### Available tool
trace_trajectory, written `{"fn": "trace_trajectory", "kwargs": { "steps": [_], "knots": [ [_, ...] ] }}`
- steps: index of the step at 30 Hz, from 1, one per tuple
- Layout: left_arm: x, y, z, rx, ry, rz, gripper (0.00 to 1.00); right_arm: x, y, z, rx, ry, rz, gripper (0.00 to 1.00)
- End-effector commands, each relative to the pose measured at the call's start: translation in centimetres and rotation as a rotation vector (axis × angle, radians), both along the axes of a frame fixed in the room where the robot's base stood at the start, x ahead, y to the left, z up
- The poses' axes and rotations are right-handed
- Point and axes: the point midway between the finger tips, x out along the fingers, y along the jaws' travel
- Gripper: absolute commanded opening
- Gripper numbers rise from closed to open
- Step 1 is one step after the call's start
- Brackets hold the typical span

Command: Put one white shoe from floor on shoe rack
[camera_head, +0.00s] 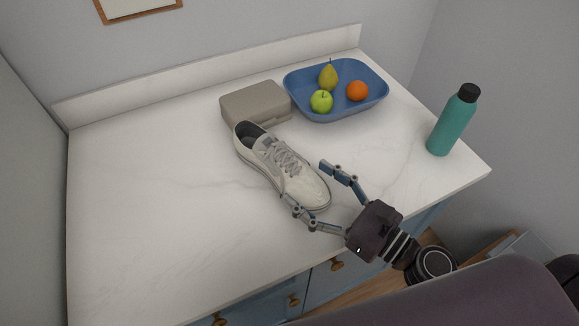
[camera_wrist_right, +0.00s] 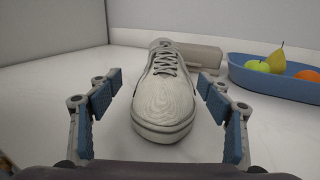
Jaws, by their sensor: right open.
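A white shoe (camera_head: 290,176) with grey laces lies upright on the white countertop (camera_head: 150,200), its toe pointing toward my right gripper. My right gripper (camera_head: 308,186) is open, with its fingertips on either side of the toe end. In the right wrist view the shoe (camera_wrist_right: 165,100) sits between the two open fingers (camera_wrist_right: 163,90), with a gap on both sides. My left gripper is not in view. No shoe rack that I can make out shows in either view.
A grey-beige box (camera_head: 255,104) stands just behind the shoe. A blue tray (camera_head: 340,112) holds a pear (camera_head: 328,77), a green apple (camera_head: 321,102) and an orange (camera_head: 357,91). A teal bottle (camera_head: 451,125) stands near the right edge. The counter's left side is clear.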

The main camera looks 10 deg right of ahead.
Motion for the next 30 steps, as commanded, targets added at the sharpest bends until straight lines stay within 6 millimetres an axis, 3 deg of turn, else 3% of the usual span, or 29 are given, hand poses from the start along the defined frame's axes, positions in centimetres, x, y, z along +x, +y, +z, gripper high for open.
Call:
{"fn": "trace_trajectory", "kwargs": {
  "steps": [6,18,27,30],
  "knots": [
    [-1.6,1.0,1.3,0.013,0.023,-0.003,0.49,1.7,0.9,0.4,0.001,-0.001,-0.001,0.72],
    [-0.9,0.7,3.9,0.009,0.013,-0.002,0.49,5.9,2.9,0.2,0.001,-0.001,0.0,0.72],
    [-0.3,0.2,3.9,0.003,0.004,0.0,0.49,6.1,3.1,-0.1,0.0,0.0,0.001,0.72],
    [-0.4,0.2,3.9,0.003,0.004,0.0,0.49,6.1,3.1,-0.1,-0.001,-0.001,0.001,0.61]
  ]
}}
